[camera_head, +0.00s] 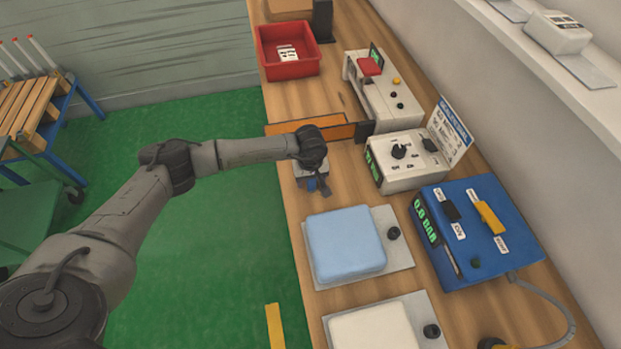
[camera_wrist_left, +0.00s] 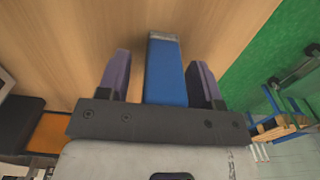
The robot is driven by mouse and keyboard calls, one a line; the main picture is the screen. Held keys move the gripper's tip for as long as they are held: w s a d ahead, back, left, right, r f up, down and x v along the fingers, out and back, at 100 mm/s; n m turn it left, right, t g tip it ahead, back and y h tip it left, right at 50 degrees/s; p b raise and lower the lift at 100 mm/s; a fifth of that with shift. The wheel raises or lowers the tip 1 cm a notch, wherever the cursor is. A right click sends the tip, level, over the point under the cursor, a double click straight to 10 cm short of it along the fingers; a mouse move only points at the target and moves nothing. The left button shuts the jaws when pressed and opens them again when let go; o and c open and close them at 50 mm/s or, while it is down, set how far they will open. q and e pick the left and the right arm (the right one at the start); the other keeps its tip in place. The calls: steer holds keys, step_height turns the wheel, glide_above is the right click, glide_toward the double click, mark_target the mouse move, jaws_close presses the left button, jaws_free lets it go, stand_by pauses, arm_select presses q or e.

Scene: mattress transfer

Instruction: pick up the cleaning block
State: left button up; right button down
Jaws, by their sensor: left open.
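The cleaning block seems to be the blue block (camera_wrist_left: 166,72) with a grey end, lying on the wooden table in the left wrist view. My left gripper (camera_wrist_left: 160,80) is open, with one dark finger on each side of the block. A small gap shows between the block and the left finger; the right finger is close to it. Whether either finger touches is unclear. In the head view my left gripper (camera_head: 322,186) is low over the table's left edge and hides most of the block, leaving a small blue part (camera_head: 311,184). My right gripper is not in view.
An orange panel (camera_head: 340,131) stands behind the gripper. A red bin (camera_head: 262,55) is at the far end. Control boxes, one blue (camera_head: 470,262), line the right side.

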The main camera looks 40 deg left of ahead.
arm_select(q)
steer(key=shift+c, duration=0.2)
steer(key=c, duration=1)
step_height(320, 180, up, 4)
steer(key=shift+r, duration=0.25)
steer(key=d+r, duration=0.2)
steer(key=d, duration=0.2)
steer(key=d+r, duration=0.2)
steer(key=d, duration=0.1)
steer(key=d+r, duration=0.2)
steer(key=d, duration=0.2)
steer(key=shift+w+d+r+p, duration=0.25)
steer(key=shift+d+r+p, duration=0.05)
steer(key=shift+d, duration=0.05)
steer(key=o, duration=0.4)
steer(key=shift+c, duration=1.4)
